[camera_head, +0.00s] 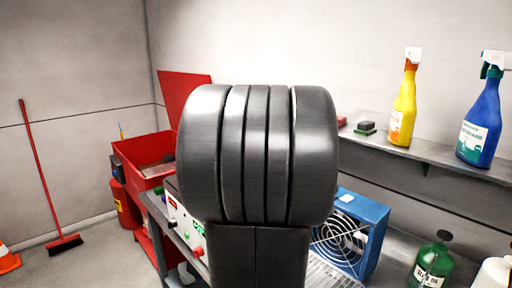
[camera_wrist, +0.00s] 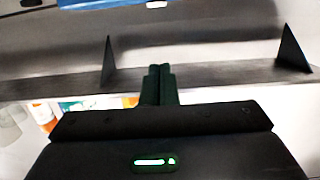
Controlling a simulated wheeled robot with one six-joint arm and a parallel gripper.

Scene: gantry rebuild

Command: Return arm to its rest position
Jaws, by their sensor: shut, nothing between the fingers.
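My gripper (camera_wrist: 159,84) shows in the wrist view, its two dark fingers closed against each other with nothing between them. A grey shelf edge with two dark triangular brackets lies beyond the fingertips in that view. In the head view a large dark rounded link of my arm fills the middle and hides part of the bench and wall. My gripper does not show in the head view.
A shelf (camera_head: 440,157) at right holds a yellow spray bottle (camera_head: 403,105) and a blue spray bottle (camera_head: 480,118). Below are a blue fan unit (camera_head: 352,235) and a green bottle (camera_head: 432,264). A red parts washer (camera_head: 140,165), broom (camera_head: 42,180) and cone (camera_head: 8,258) stand left.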

